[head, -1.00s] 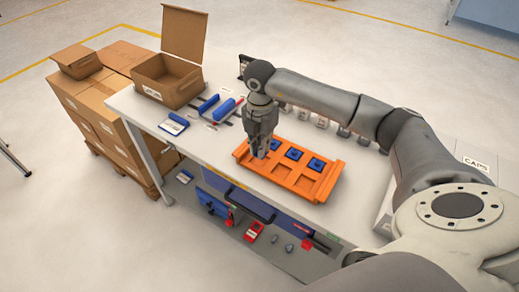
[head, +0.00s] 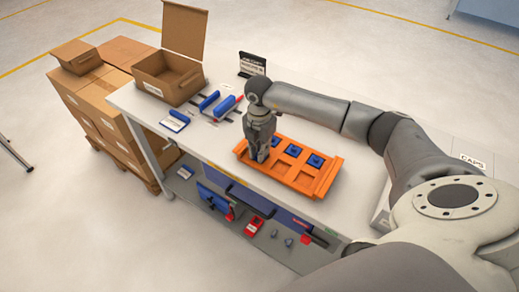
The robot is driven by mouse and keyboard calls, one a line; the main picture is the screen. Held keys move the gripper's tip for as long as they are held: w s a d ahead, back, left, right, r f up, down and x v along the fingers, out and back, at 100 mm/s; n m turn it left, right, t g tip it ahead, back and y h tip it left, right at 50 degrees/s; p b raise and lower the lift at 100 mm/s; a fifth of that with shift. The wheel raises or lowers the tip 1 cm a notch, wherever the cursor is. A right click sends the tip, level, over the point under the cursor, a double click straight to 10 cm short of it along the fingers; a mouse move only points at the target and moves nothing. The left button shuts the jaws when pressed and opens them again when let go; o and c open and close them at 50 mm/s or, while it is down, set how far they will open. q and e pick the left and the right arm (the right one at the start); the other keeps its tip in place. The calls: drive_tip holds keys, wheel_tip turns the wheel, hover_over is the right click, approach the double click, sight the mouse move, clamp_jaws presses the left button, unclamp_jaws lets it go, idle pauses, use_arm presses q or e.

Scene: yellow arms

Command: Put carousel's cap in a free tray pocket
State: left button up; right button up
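The orange tray (head: 327,182) lies on the white workbench. Blue caps sit in its back row, and two show clearly, a middle cap (head: 293,150) and a right cap (head: 315,160). A third blue patch shows beside my gripper, partly hidden. The front row's middle pocket (head: 278,166) and right pocket (head: 302,178) look empty. My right gripper (head: 261,158) points down at the tray's left end, over the front-left pocket, and hides it. I cannot tell whether its fingers hold a cap. The carousel cannot be made out. My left gripper is out of view.
An open cardboard box (head: 168,78) stands at the bench's left end. Blue-handled tools (head: 226,106) and a blue-edged card (head: 175,121) lie between it and the tray. A black sign (head: 252,65) stands behind. A box labelled CAPS (head: 472,160) is at right, partly behind my arm.

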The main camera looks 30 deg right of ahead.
drive_tip(key=shift+o, duration=1.1)
drive_tip(key=shift+r, duration=0.2)
wheel_tip(320, 180, up, 12)
drive_tip(key=b, duration=0.2)
drive_tip(key=shift+b, duration=0.4)
drive_tip(key=shift+f, duration=0.1)
